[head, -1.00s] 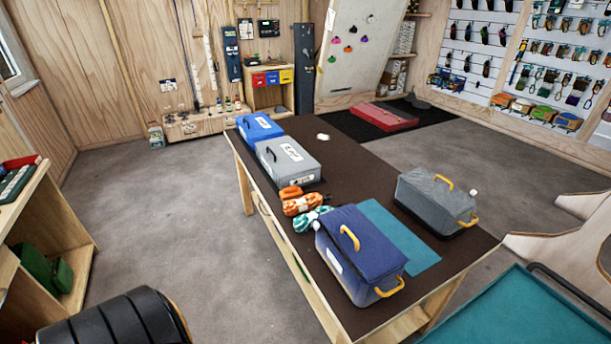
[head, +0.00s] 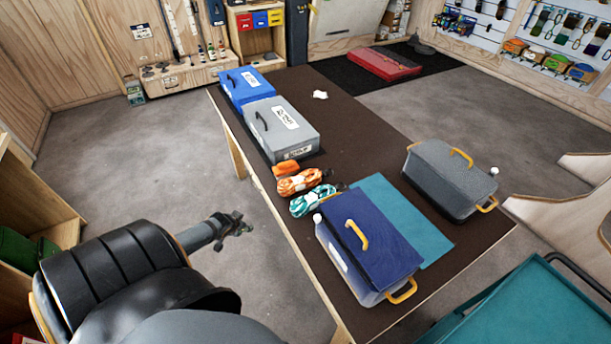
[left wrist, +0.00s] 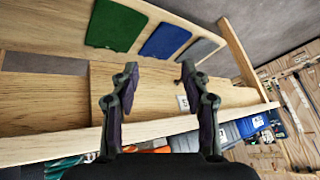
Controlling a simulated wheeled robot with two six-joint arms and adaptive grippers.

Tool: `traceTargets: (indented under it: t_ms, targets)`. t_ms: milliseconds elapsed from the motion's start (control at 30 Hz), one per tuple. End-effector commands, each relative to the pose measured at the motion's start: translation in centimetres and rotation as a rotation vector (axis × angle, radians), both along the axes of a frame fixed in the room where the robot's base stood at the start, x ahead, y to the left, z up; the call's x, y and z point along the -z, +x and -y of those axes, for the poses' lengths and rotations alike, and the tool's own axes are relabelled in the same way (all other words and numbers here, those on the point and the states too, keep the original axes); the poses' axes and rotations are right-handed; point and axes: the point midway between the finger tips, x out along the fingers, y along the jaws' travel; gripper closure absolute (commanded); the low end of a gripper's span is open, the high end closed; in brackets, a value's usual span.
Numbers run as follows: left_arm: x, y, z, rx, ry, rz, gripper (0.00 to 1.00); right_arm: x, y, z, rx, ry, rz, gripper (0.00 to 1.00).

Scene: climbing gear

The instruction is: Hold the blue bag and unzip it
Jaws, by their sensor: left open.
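The blue bag (head: 372,243) is a dark blue, boxy bag with a yellow handle on top and another yellow loop at its right end. It stands on the near part of the long dark-topped table, partly on a teal mat (head: 437,246). A small white knob shows at its upper left corner; I cannot make out the zip. My left gripper (head: 240,224) is off the table's left side, over the floor, well apart from the bag. In the left wrist view my left gripper (left wrist: 157,108) is open with nothing between its fingers. My right gripper is in neither view.
A grey bag (head: 447,178) with yellow handles stands right of the blue bag. Orange and teal rope coils (head: 300,182) lie just behind it. Grey (head: 281,128) and blue (head: 248,87) cases stand farther back. A teal cart (head: 540,310) is at lower right. The table's middle is mostly clear.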

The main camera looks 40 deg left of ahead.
Motion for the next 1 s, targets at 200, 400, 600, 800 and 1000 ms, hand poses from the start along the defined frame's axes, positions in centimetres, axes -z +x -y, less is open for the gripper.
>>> traceTargets:
  t_ms: [200, 400, 600, 800, 1000]
  targets:
    - [-18.1, 11.4, 3.4, 0.176, -0.047, 0.138, 0.54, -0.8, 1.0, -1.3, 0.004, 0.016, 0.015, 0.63]
    - [-28.6, 11.9, 16.8, 0.431, -0.142, 0.03, 0.54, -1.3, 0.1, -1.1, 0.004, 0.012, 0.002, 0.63]
    - [-30.9, 6.5, 24.8, 0.571, -0.185, -0.15, 0.54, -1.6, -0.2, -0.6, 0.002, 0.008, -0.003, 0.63]
    - [-31.1, 4.9, 26.2, 0.593, -0.191, -0.196, 0.54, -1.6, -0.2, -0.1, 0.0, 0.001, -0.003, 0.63]
    - [-29.8, 5.3, 26.2, 0.595, -0.189, -0.193, 0.54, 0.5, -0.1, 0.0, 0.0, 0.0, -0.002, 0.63]
